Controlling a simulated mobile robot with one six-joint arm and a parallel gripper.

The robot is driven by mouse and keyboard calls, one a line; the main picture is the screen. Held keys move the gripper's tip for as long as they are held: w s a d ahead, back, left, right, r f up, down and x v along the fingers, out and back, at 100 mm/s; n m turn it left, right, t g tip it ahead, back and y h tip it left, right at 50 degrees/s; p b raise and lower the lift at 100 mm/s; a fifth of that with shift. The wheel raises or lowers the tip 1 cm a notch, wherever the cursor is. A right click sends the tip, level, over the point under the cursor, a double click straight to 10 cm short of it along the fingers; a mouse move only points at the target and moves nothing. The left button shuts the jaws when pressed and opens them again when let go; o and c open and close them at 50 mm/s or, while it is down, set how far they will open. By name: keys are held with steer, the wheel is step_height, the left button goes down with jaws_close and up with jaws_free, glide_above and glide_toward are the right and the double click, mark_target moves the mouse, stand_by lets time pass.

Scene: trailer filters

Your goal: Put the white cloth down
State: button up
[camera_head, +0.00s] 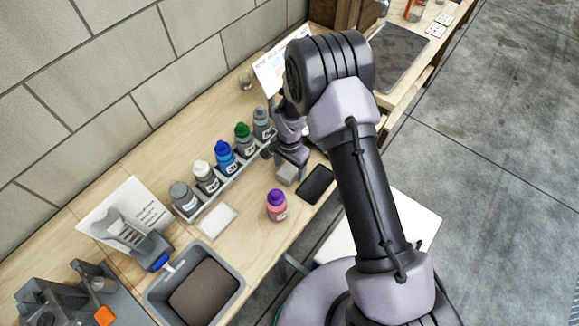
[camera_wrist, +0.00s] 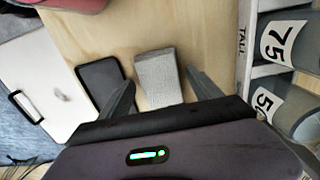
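A folded, pale grey-white cloth (camera_wrist: 158,80) with a woven texture shows between my fingers in the wrist view. In the head view a small part of the cloth (camera_head: 287,174) shows just below my gripper (camera_head: 290,152), beside a black phone (camera_head: 315,184). My gripper (camera_wrist: 160,77) is open, with a finger on each side of the cloth and narrow strips of wood visible between. The cloth appears to lie on the wooden bench; its near end is hidden by my gripper. A whiter rectangular pad (camera_head: 216,220) lies farther left on the bench.
A rack of several numbered bottles (camera_head: 226,158) runs along the wall side, close to my gripper. A pink bottle with a purple cap (camera_head: 277,206) stands near the bench's front edge. A grey bin (camera_head: 152,300) and a printed sheet (camera_head: 125,212) are at lower left.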

step_height(320, 180, up, 13)
steer(key=p, duration=0.3)
step_height(320, 180, up, 15)
steer(key=t, duration=0.2)
glide_above(290, 169)
steer(key=s+d, duration=0.2)
steer(key=d, duration=0.2)
steer(key=s+d+r+n+t+y, duration=0.1)
steer(key=s+d+r+t, duration=0.1)
steer(key=s+r, duration=0.5)
steer(key=s+d+r+n+t+y, duration=0.1)
steer(key=s+d+r, duration=0.3)
steer(key=s, duration=1)
step_height(290, 169, up, 4)
steer(key=shift+f+n+t, duration=0.25)
steer(key=shift+n+t, duration=0.15)
steer(key=shift+n, duration=0.2)
steer(key=shift+s, duration=0.1)
